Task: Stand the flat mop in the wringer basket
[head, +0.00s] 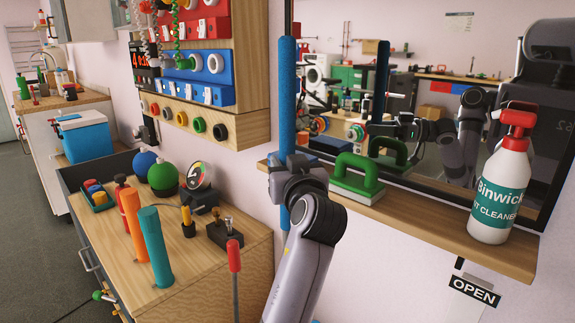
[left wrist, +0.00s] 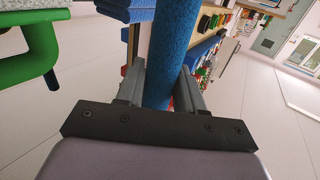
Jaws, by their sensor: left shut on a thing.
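A tall blue pole (head: 287,95), which looks like the mop's handle, stands nearly upright in front of the mirror. My left gripper (head: 287,165) is shut on this pole, beside the left end of the wooden shelf. In the left wrist view, the textured blue pole (left wrist: 172,45) passes between the two fingers of the same gripper (left wrist: 160,90). The mop's flat head is not visible; the pole's lower part is largely hidden behind my arm. I cannot make out the wringer basket in either view. My right gripper is not in view.
A wooden shelf (head: 420,222) holds a green-handled block (head: 357,178) close right of my gripper and a spray bottle (head: 501,180). The mirror (head: 440,50) is behind them. At left, a workbench (head: 205,262) carries orange and teal cylinders, balls and a gauge.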

